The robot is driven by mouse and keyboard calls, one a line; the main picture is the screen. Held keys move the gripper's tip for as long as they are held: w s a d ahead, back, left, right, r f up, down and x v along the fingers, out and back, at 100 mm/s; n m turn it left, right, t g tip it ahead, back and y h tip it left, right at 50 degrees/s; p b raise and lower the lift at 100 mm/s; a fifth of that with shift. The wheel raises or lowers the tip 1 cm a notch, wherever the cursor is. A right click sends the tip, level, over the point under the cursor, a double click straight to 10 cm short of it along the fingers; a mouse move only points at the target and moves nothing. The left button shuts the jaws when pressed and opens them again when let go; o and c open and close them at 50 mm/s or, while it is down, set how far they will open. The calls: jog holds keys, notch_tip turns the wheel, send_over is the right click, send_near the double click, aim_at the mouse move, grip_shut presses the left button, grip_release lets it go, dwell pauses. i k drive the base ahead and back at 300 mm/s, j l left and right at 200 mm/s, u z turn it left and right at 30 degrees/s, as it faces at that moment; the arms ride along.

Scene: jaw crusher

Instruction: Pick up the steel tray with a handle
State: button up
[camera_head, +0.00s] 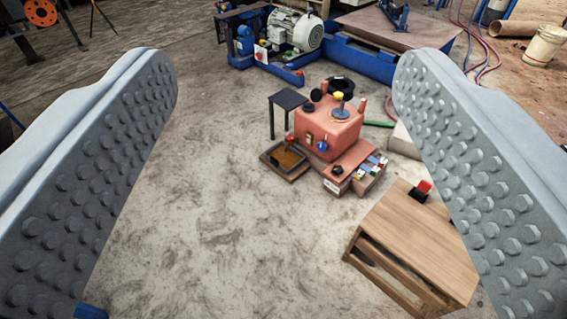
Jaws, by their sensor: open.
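A small dark tray (275,164) with a brown inside sits low at the front left foot of the red jaw crusher (328,127), on or against a flat brown base. It looks like the steel tray, but I cannot clearly make out its handle. My gripper (287,75) is open and empty. Its two grey studded fingers stand wide apart at the left and right of the picture. The tray shows between them, well beyond the fingers and touched by neither.
A small black stand (288,99) is behind the tray. A control box (355,172) adjoins the crusher at right. A wooden table (420,235) with a red-and-black switch is at lower right. Blue machinery (365,62) stands behind. The concrete floor (215,220) in front is clear.

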aim_at(286, 162)
jog(key=i+j+z, duration=0.1)
jog(key=i, duration=0.4)
jog(key=i+j, duration=0.4)
jog(key=i+j+z, duration=0.15)
jog(key=i, duration=0.45)
jog(key=i+j, duration=0.4)
jog(key=i+z, duration=0.05)
jog(key=i, duration=0.05)
